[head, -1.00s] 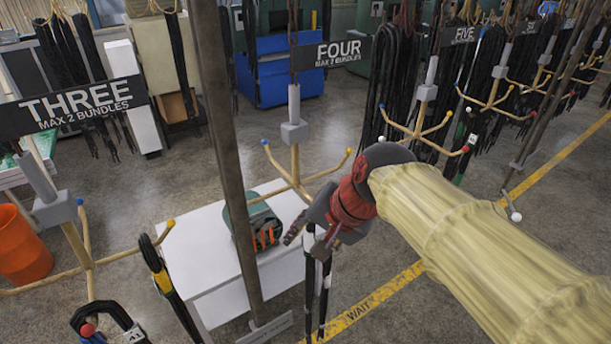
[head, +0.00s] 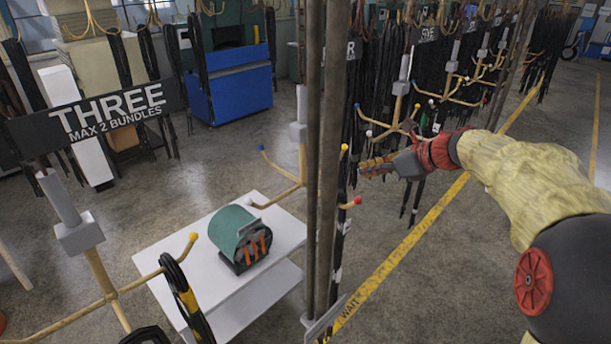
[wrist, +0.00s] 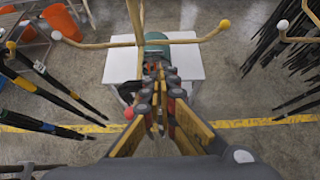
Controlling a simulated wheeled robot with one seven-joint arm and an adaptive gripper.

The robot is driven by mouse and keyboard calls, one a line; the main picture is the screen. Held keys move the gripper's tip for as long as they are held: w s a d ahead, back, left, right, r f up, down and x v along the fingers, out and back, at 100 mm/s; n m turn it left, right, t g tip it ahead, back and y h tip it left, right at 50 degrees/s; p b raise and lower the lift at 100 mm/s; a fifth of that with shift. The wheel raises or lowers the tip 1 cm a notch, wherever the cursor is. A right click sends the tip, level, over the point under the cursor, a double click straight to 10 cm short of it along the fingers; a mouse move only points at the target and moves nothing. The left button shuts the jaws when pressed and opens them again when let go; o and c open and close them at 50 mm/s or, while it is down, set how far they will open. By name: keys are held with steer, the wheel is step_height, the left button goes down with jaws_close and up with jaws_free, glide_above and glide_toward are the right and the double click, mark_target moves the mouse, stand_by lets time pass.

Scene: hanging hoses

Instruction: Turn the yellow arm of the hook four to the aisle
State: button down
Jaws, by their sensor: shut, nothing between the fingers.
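Hook four hangs from a grey block (head: 298,132) in the head view; its sign is almost wholly hidden behind a post. Its yellow-tipped arm (head: 344,148) shows only at the tip, right of the post. The blue tip (head: 262,148) points left and the red tip (head: 357,200) points right. In the wrist view the yellow tip (wrist: 224,24) points right, away from the fingers, and a red tip (wrist: 129,113) is just left of them. My gripper (head: 364,168) is shut and empty, pointing left near the yellow tip. Its fingers (wrist: 158,72) look clear of the yellow arm.
Dark posts (head: 322,120) stand in front of hook four. A white table (head: 275,215) with a green drum-like object (head: 234,232) is below it. Hook three (head: 80,237) is at left, carrying bundles. Hook five (head: 403,88) is behind my gripper. A yellow floor line (head: 400,255) marks open floor at right.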

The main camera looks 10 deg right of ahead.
mark_target(358, 202)
steer(key=f+b, duration=0.2)
steer(key=s+a+f+b, duration=0.1)
steer(key=f+b, duration=0.2)
steer(key=a+f+b, duration=0.1)
steer(key=f+b, duration=0.1)
steer(key=shift+s+f, duration=0.2)
steer(key=shift+s, duration=0.15)
steer(key=shift+s+a+b, duration=0.9)
steer(key=shift+s+a, duration=0.15)
steer(key=shift+a, duration=0.2)
steer(key=shift+s+a+b, duration=0.25)
steer(key=shift+s+a, duration=0.1)
steer(key=shift+a, duration=0.25)
steer(key=shift+s+a+b, duration=0.25)
steer(key=shift+s+a, duration=0.1)
steer(key=shift+a, duration=0.2)
steer(key=shift+a+p, duration=2.1)
steer(key=shift+a, duration=6.8)
steer(key=shift+d+r+p, duration=2.15)
steer(key=shift+r+p, duration=1.55)
steer(key=shift+r, duration=0.85)
steer(key=s+d+b, duration=0.1)
steer(key=s+d, duration=0.6)
steer(key=s, duration=0.3)
